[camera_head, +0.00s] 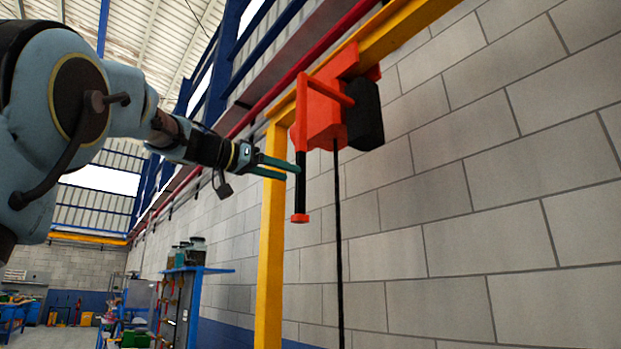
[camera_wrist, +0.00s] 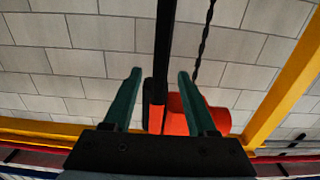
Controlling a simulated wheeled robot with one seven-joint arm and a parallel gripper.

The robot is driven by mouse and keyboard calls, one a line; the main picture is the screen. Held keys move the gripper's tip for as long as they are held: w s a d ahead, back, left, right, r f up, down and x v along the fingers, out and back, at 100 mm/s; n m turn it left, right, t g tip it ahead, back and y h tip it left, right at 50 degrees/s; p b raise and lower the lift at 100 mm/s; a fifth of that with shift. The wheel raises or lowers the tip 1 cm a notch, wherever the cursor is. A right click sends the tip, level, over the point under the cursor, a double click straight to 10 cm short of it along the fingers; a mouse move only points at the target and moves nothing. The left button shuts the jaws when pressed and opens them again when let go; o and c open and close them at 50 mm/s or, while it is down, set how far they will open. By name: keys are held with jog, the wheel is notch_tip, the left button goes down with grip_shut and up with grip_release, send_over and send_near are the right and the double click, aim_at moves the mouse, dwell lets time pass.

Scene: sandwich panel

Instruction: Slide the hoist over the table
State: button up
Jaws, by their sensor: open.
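The hoist (camera_head: 325,120) is an orange-red body with a black block on its right side, hanging under the yellow overhead beam (camera_head: 400,30). A red arm on it carries an upright black handle (camera_head: 300,180) with a red end. My gripper (camera_head: 290,172) is open, its teal fingers level and at the handle's mid-height. In the wrist view the black handle (camera_wrist: 163,50) lies between the two open fingers (camera_wrist: 160,76), with gaps on both sides; I cannot tell how deep it sits. The hoist's red body (camera_wrist: 181,115) shows partly behind the right finger. No table shows clearly below the hoist.
A yellow post (camera_head: 271,240) stands just left of the handle. A black chain or cable (camera_head: 338,240) hangs from the hoist. A grey block wall (camera_head: 460,220) is behind. A blue rack (camera_head: 195,290) with jars on top stands at lower left.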

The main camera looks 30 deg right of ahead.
aim_at(304, 177)
jog(key=d+p, duration=0.1)
jog(key=d, duration=0.2)
jog(key=w+d+p, duration=0.1)
jog(key=d+p, duration=0.1)
jog(key=d, duration=0.2)
jog(key=shift+w+d+r+p, duration=0.1)
jog(key=shift+w+p, duration=0.1)
jog(key=shift+p, duration=0.1)
jog(key=shift+w+d, duration=0.15)
jog(key=shift+d, duration=0.35)
grip_shut()
dwell(0.6)
